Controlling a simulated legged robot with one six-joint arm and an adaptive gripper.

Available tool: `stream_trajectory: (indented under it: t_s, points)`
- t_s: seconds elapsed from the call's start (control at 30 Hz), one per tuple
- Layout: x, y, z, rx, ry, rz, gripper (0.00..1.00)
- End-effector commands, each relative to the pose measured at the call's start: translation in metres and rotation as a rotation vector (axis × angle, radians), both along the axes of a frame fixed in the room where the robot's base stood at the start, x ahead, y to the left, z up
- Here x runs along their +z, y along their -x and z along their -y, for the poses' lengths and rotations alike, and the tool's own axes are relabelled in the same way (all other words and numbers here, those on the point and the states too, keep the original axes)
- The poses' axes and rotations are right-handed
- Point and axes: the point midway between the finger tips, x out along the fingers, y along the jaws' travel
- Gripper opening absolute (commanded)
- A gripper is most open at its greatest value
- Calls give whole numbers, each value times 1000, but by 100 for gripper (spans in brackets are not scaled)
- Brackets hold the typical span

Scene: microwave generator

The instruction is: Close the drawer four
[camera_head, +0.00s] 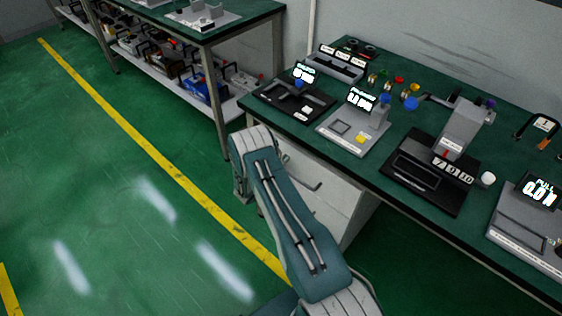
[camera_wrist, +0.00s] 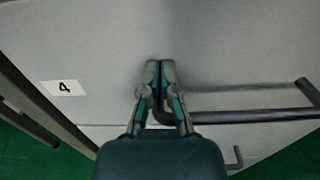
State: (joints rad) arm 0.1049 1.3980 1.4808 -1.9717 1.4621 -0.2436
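The drawer four front (camera_wrist: 225,50) is a light grey panel filling most of the wrist view, with a white label "4" (camera_wrist: 63,88) at its left. A dark bar handle (camera_wrist: 250,115) runs across it, from behind my fingers to the right edge. My gripper (camera_wrist: 160,68) has its fingertips together in front of the panel, over the handle's left end. Nothing shows between the tips. Whether they touch the panel, I cannot tell. In the head view, the white drawer cabinet (camera_head: 335,205) stands under the bench, partly hidden by my arm, and my gripper is hidden. How far the drawer stands out is unclear.
The green bench top (camera_head: 395,165) above the cabinet holds several devices, including a black-based press (camera_head: 430,170). A second bench (camera_head: 225,25) with a loaded lower shelf (camera_head: 180,70) stands behind. The green floor (camera_head: 120,190) at left is clear. Another handle (camera_wrist: 236,158) shows lower down.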

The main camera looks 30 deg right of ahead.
Motion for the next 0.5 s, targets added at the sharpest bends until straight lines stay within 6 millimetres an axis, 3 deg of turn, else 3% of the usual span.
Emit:
stream_trajectory:
  t_s: [0.1, 0.23, 0.5]
  points:
    - [3, -2, 3, -2, -1, 8, 0]
    - [2, -2, -9, -2, 0, 7, 0]
    - [0, 10, -63, -1, 7, -1, 0]
